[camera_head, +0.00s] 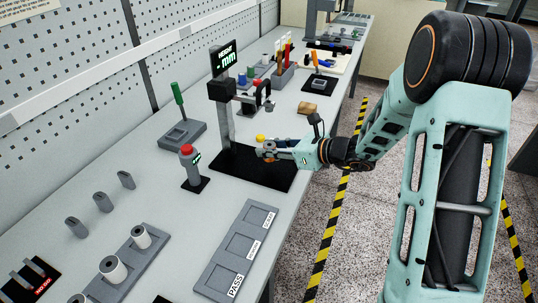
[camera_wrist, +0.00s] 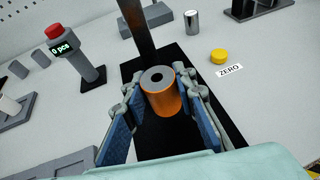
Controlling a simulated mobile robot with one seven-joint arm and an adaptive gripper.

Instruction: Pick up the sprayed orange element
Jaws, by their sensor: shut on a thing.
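The orange element (camera_wrist: 161,92) is an orange cylinder with a grey top and a dark centre hole. In the wrist view it stands between the two fingers of my gripper (camera_wrist: 164,100), which are shut on it from both sides. It is over the black base plate (camera_wrist: 184,136) of the height gauge; whether it touches the plate is hard to tell. In the head view my gripper (camera_head: 266,150) is at the gauge's plate, and the element is small there.
The height gauge (camera_head: 223,60) rises just behind the gripper. A red-button counter (camera_head: 190,167) stands to the left. A yellow button (camera_wrist: 219,56) and a metal cylinder (camera_wrist: 191,22) are nearby. A sorting tray (camera_head: 237,247) marked PASS lies in front. Spools stand at the lower left.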

